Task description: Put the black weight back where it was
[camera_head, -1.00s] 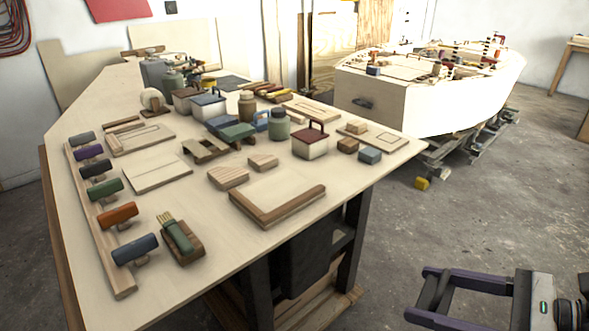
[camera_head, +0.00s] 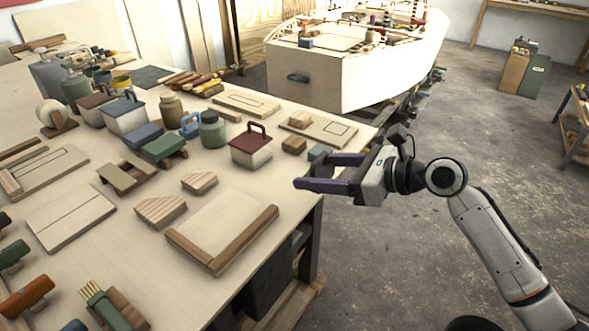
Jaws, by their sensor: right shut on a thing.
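My right gripper (camera_head: 318,176) is held level just beyond the right edge of the workbench, its fingers pointing left toward the bench top. The two dark purple-grey fingers stand apart, shut on a dark thing that hardly stands out between them. I cannot make out its shape, nor see a clear black weight elsewhere. A light board (camera_head: 338,134) with an outlined, empty rectangle lies near the bench's far right corner, with a pale wooden block (camera_head: 300,119) on it. My left gripper is not in view.
Near the gripper on the workbench (camera_head: 290,180) stand a brown block (camera_head: 294,145), a blue-grey block (camera_head: 321,152) and a cream box with a dark red lid (camera_head: 251,147). A framed board (camera_head: 222,228) lies at the front.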

